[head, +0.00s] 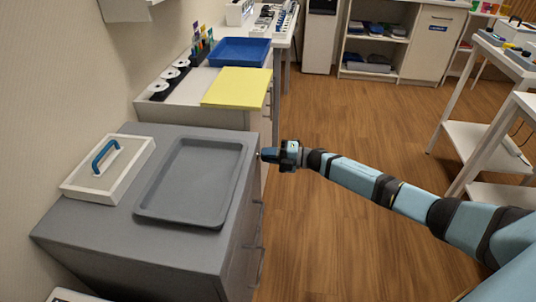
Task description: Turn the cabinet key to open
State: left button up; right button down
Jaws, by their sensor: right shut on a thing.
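The grey cabinet (98,262) stands at the lower left, with handles on its right-hand front face. My right gripper (265,155) reaches in from the right to the far upper part of that front face. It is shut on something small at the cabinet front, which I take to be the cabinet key. The key itself is too small and too covered by the fingers to make out, and its turn angle cannot be told. The cabinet front is seen steeply from above, and no open gap shows. My left gripper is not in view.
A grey tray (180,217) and a white box lid with a blue handle (106,156) lie on the cabinet top. Behind is a counter with a yellow board (237,87) and a blue tray (240,52). White tables stand right; the wooden floor (345,240) between is clear.

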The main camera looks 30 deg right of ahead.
jog(key=c, duration=1.2)
grip_release()
jog(key=shift+c, duration=0.2)
jog(key=shift+d, duration=0.1)
pick_arm(q)
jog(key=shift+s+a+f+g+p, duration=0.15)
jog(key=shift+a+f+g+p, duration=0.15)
jog(key=shift+p, duration=0.4)
pick_arm(e)
jog(key=v, duration=1.3)
jog(key=shift+s+d, duration=0.3)
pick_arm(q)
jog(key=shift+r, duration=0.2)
